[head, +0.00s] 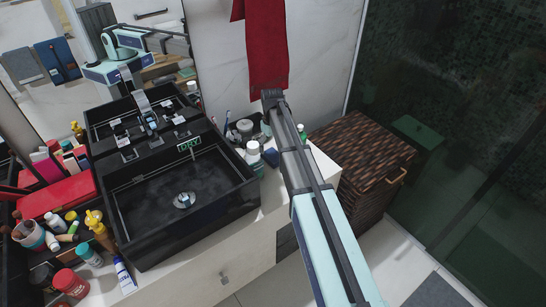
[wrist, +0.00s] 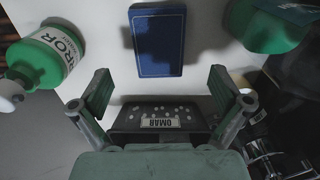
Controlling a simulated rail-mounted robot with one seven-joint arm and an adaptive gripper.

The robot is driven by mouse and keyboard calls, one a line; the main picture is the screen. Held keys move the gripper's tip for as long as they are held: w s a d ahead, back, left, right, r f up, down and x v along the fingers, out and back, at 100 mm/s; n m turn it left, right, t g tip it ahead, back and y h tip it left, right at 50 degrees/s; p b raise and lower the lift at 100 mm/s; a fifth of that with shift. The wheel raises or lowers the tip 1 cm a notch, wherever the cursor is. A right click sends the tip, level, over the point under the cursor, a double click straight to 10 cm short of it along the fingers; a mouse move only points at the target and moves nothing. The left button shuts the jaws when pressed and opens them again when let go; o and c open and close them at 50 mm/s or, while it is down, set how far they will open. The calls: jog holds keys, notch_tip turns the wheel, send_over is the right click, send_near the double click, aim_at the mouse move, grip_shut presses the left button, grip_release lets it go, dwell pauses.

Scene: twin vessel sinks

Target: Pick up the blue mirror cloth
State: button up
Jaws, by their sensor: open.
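A flat blue rectangle with a lighter border, which looks like the folded blue mirror cloth (wrist: 158,45), lies on the white countertop at the upper middle of the wrist view.
A green bottle with a white label (wrist: 55,50) lies left of the cloth in the wrist view. A green round container (wrist: 268,28) is at the right. In the head view are the black sink (head: 225,205), a hanging red towel (head: 267,50) and a brown wicker hamper (head: 360,150).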

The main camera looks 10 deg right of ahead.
aim_at(273, 155)
jog(key=shift+s+d+f+p, duration=0.1)
jog(key=shift+f+p, duration=0.45)
jog(key=shift+f, duration=0.75)
jog(key=shift+s+d+f+p, duration=0.1)
jog(key=shift+f+p, duration=0.45)
jog(key=shift+f, duration=0.75)
jog(key=c, duration=1.2)
